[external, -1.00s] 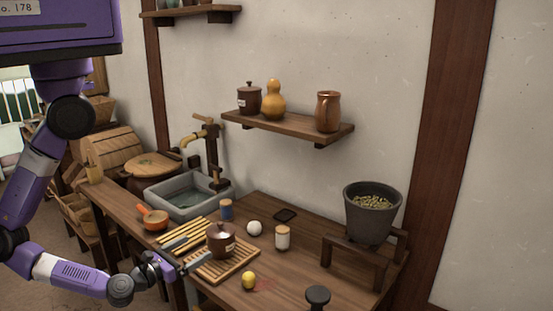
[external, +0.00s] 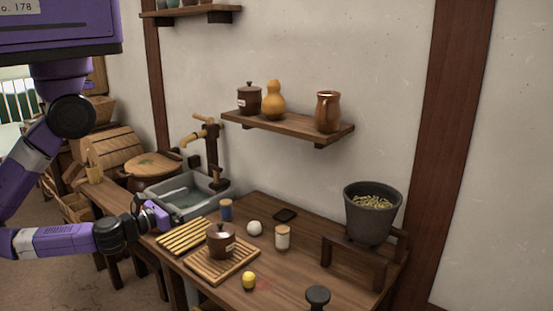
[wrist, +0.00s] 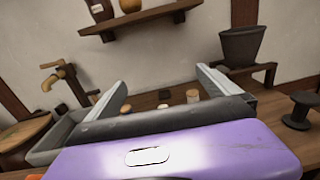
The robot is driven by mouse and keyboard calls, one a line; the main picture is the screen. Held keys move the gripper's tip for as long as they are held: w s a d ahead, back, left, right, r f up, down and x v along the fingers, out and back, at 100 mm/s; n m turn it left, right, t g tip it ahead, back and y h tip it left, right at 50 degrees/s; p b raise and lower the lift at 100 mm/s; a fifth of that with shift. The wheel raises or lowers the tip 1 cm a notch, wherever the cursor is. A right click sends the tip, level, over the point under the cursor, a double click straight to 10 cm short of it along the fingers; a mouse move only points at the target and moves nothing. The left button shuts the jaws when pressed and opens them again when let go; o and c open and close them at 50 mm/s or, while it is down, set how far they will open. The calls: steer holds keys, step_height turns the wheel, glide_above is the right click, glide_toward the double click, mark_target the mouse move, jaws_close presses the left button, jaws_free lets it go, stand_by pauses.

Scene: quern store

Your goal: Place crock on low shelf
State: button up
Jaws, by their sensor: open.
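A brown lidded crock (external: 221,241) with a pale label stands upright on a slatted wooden board (external: 205,271) on the workbench. A similar labelled dark crock (external: 249,98) stands at the left end of the lower wall shelf (external: 296,125); it is cut off at the top of the wrist view (wrist: 100,10). My gripper (wrist: 162,88) is open and empty, its two fingers spread in the wrist view. In the external view it is left of the slatted board, near the basin, apart from the bench crock. The bench crock cannot be made out in the wrist view.
A gourd (external: 274,101) and brown jug (external: 327,112) share the lower shelf. A higher shelf (external: 190,12) is at top left. Slats (external: 184,236), jars (external: 282,237), a white ball (external: 254,228) and a yellow item (external: 249,281) surround the board. A grey pot (external: 371,215) stands right.

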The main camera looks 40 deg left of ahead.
steer(key=w+f+m+g+h, duration=0.1)
steer(key=w+m+h, duration=0.1)
steer(key=w+h, duration=0.1)
steer(key=w+f+m+g+h, duration=0.1)
steer(key=w+m+h, duration=0.1)
steer(key=w+h, duration=0.1)
steer(key=w+f+m+g+h+p, duration=0.1)
steer(key=w+m+h, duration=0.1)
steer(key=w+h, duration=0.1)
steer(key=shift+w+d+f, duration=0.1)
steer(key=shift+w, duration=0.25)
steer(key=s+a+r+m+g+h+p, duration=0.15)
steer(key=a+r+m+g+h, duration=0.25)
steer(key=a+m+g+h, duration=0.45)
steer(key=n+y, duration=0.2)
glide_toward(216, 233)
steer(key=w+f, duration=0.2)
steer(key=w, duration=0.1)
steer(key=shift+w+f, duration=0.15)
steer(key=shift+f, duration=0.1)
steer(key=p+x, duration=0.3)
steer(key=x, duration=0.3)
steer(key=shift+d+r, duration=0.2)
steer(key=shift+d, duration=0.1)
steer(key=shift+w+d, duration=0.1)
steer(key=shift+d, duration=0.2)
steer(key=shift+f, duration=0.1)
